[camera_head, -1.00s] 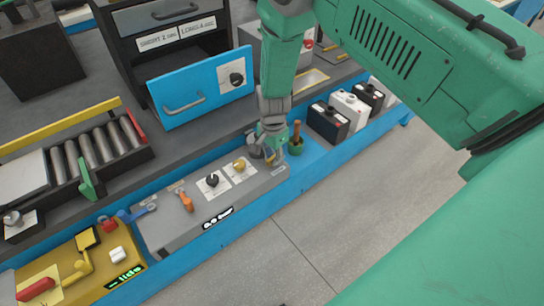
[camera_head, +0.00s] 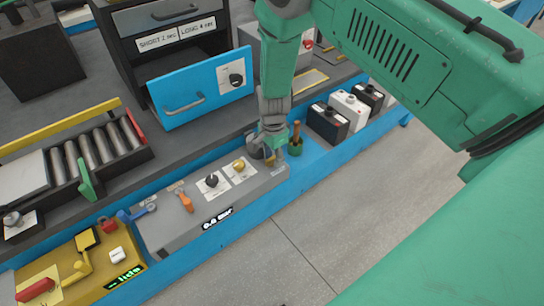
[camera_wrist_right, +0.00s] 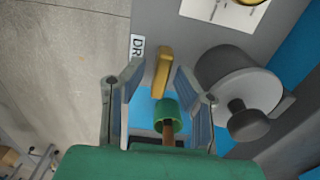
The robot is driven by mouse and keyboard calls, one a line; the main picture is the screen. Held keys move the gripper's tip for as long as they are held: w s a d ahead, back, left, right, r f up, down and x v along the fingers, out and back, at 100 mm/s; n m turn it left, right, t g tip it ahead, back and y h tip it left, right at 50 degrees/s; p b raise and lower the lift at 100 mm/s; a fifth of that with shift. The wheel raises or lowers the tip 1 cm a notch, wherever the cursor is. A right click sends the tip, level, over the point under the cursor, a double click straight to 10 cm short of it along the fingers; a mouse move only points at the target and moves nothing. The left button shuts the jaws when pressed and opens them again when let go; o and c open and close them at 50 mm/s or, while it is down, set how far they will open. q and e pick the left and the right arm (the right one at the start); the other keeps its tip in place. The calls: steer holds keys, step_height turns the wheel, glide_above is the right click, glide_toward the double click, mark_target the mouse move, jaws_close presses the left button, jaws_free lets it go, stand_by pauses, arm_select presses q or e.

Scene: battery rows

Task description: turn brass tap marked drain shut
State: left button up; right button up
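The brass tap (camera_wrist_right: 163,72) is a slim brass-coloured lever on the grey panel, beside a label that starts "DR" (camera_wrist_right: 137,47). In the right wrist view it stands between the fingers of my right gripper (camera_wrist_right: 160,84), with gaps visible on both sides. The fingers are apart and do not appear to press on it. In the head view my right gripper (camera_head: 272,148) is at the right end of the grey panel (camera_head: 180,232) and largely hides the tap. My left gripper is not in view.
A grey round fitting (camera_wrist_right: 240,85) sits close to the right finger. A green pot with a brown handle (camera_head: 295,147) stands just beyond the panel. Black and yellow knobs (camera_head: 212,180) are on the panel to the left. Black and white batteries (camera_head: 327,122) stand to the right.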

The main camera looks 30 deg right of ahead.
steer(key=shift+w+r, duration=0.1)
steer(key=shift+w, duration=0.15)
